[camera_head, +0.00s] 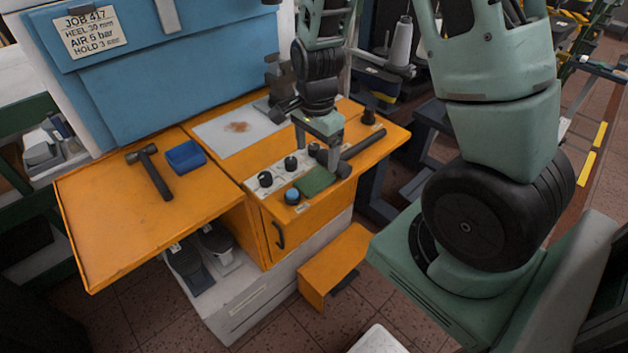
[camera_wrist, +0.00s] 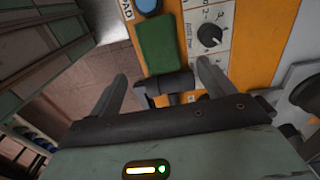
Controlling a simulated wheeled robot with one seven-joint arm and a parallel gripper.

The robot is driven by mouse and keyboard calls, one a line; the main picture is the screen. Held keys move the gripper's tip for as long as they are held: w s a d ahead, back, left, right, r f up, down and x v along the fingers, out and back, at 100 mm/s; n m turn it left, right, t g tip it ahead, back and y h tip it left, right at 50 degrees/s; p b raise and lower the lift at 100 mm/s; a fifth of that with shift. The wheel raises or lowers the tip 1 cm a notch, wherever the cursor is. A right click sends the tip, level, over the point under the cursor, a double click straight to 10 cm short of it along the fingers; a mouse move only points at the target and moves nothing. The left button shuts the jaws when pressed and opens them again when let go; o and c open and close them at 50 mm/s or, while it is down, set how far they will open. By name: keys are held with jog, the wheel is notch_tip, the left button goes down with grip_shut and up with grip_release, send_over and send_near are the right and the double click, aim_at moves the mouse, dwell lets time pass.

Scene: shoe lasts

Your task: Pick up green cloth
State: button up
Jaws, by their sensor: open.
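The green cloth (camera_head: 315,181) is a small flat rectangle on the sloped orange front panel of the machine, beside a blue button (camera_head: 292,196). It also shows in the wrist view (camera_wrist: 157,45), near the top middle. My gripper (camera_head: 322,155) is above the panel, just beyond the cloth. In the wrist view my gripper (camera_wrist: 158,80) is open, its two fingers spread either side of a dark hammer head (camera_wrist: 168,85) that lies close to the cloth. The cloth is beyond the fingertips, apart from them.
A dark-handled hammer (camera_head: 362,145) lies to the right of the cloth. Black knobs (camera_head: 265,179) stand on the panel to its left. Another hammer (camera_head: 150,170) and a blue tray (camera_head: 186,156) rest on the left orange shelf (camera_head: 110,220). The left shelf's front is clear.

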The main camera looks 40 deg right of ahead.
aim_at(314, 178)
jog(key=shift+w+a+f+p, duration=0.15)
jog(key=shift+f+p, duration=0.1)
jog(key=shift+f, duration=1.6)
jog(key=shift+s+a+f+p, duration=0.1)
jog(key=shift+a+f+p, duration=0.1)
jog(key=shift+f, duration=1.65)
jog(key=c, duration=1.1)
jog(key=shift+o, duration=0.2)
jog(key=shift+r, duration=0.1)
notch_tip(314, 178, up, 10)
jog(key=shift+o, duration=0.4)
jog(key=shift+d, duration=0.1)
